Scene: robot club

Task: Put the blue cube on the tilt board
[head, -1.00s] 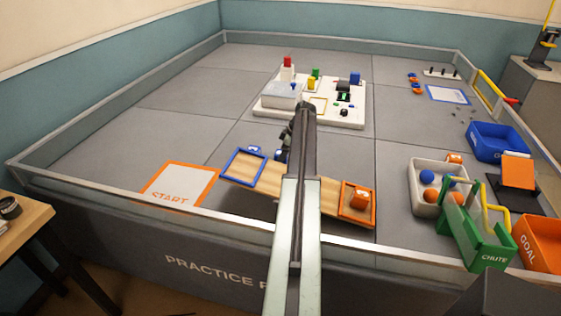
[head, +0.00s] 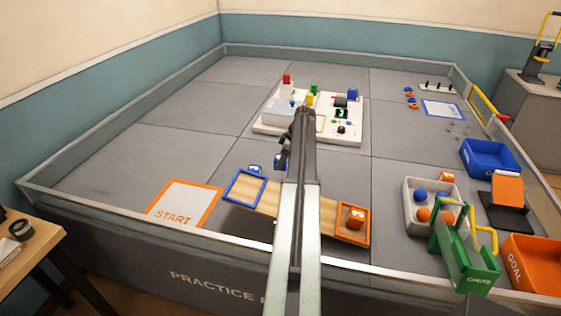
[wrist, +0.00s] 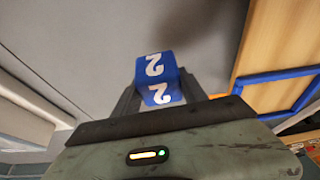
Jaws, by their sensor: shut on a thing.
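My gripper (wrist: 160,90) is shut on a blue cube marked "2" (wrist: 158,68). An orange cube (head: 354,217) sits in the orange frame, and that end is lower. In the wrist view the blue frame (wrist: 275,77) is right of the cube, apart from it. My arm hides the board's middle.
A START mat (head: 180,205) lies left of the board. A grey tray with balls (head: 410,208) and a green chute (head: 465,262) stand to the right. A white platform with blocks (head: 268,131) is behind.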

